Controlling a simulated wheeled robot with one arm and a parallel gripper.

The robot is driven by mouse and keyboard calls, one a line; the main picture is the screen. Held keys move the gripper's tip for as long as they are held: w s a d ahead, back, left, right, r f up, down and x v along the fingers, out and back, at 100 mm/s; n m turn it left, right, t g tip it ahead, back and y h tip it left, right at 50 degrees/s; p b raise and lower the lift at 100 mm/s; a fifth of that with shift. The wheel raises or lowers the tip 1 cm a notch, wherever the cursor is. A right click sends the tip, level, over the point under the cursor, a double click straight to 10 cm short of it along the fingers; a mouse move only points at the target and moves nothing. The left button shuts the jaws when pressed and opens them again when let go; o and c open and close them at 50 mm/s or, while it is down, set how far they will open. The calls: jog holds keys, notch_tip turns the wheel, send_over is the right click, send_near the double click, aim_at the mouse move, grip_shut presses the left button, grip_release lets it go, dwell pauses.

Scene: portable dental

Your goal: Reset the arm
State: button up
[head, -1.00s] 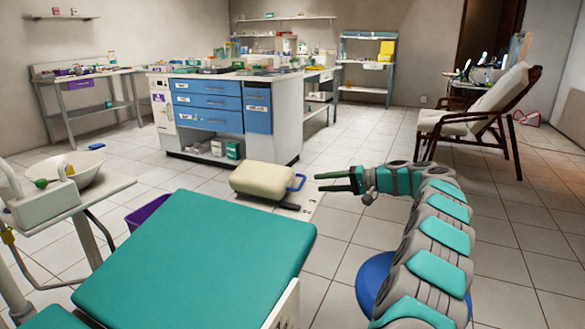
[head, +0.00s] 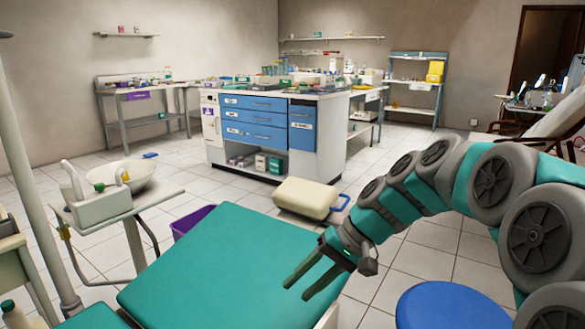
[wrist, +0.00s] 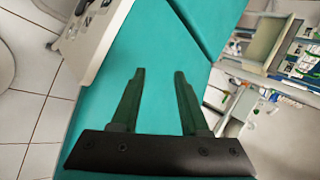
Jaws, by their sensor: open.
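My gripper (head: 309,281) is open and empty in the head view, above the right edge of the teal dental chair pad (head: 210,265). Its two dark green fingers point down and to the left. In the wrist view my gripper (wrist: 158,75) shows both fingers apart, with only the teal pad (wrist: 145,40) behind them. My arm is bent, reaching in from the right side of the head view.
A blue round stool (head: 450,307) stands below my arm. A basin unit (head: 105,205) is at left. Open tiled floor lies between.

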jog(key=s+d+f+h, duration=0.2)
jog(key=s+d+f, duration=0.1)
jog(key=s, duration=0.6)
jog(key=s+d+f+h, duration=0.3)
jog(key=s+d, duration=0.2)
jog(key=s, duration=0.4)
jog(key=s+d+f+g+h, duration=0.1)
jog(key=s+d+f+h, duration=0.2)
jog(key=s, duration=0.6)
jog(key=shift+s+d+f, duration=0.25)
jog(key=shift+d+f, duration=0.3)
jog(key=shift+d, duration=0.35)
